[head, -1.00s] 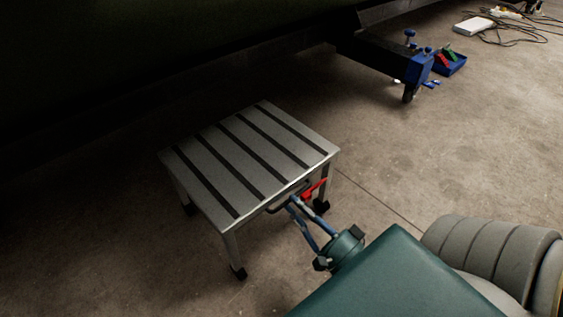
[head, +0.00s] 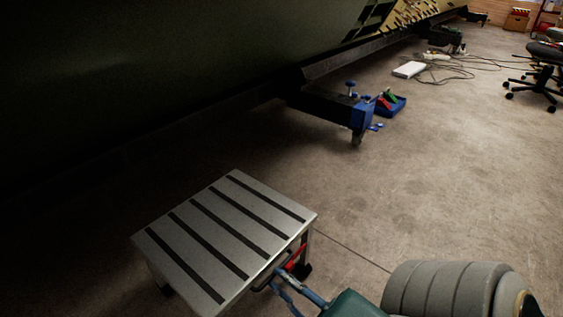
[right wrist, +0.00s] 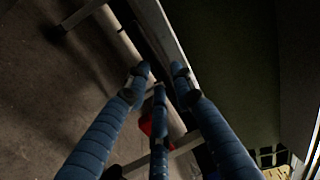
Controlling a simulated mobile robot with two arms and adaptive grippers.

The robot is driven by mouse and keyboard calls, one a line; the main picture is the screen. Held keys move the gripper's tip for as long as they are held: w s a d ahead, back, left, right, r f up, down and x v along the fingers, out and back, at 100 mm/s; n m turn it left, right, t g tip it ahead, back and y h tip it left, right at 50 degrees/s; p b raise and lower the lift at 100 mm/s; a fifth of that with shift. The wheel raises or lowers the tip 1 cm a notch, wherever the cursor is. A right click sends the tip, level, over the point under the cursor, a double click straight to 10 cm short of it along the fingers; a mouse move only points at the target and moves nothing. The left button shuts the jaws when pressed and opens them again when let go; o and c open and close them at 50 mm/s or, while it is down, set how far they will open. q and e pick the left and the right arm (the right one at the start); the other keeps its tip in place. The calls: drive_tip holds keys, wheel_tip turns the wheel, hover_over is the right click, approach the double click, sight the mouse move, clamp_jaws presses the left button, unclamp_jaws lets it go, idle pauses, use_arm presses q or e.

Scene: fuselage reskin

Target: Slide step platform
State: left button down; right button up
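The step platform (head: 213,223), a grey metal top with black grip strips, stands upright at the lower middle of the head view; its lower part is cut off. A dark handle (head: 262,283) and a red part (head: 297,258) are on its near right side. My right gripper (head: 276,279) has its blue fingers at this handle. In the right wrist view, its fingertips (right wrist: 158,82) are spaced apart beside the platform's edge bars, and the red part (right wrist: 146,122) shows behind them. Whether they grip the handle is unclear. My left gripper is not in view.
The dark fuselage (head: 150,70) overhangs the left and back. Cables (head: 455,72) and an office chair (head: 543,75) are farther back.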

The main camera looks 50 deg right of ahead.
drive_tip(key=shift+o, duration=0.3)
drive_tip(key=v, duration=1.2)
drive_tip(key=shift+s, duration=0.1)
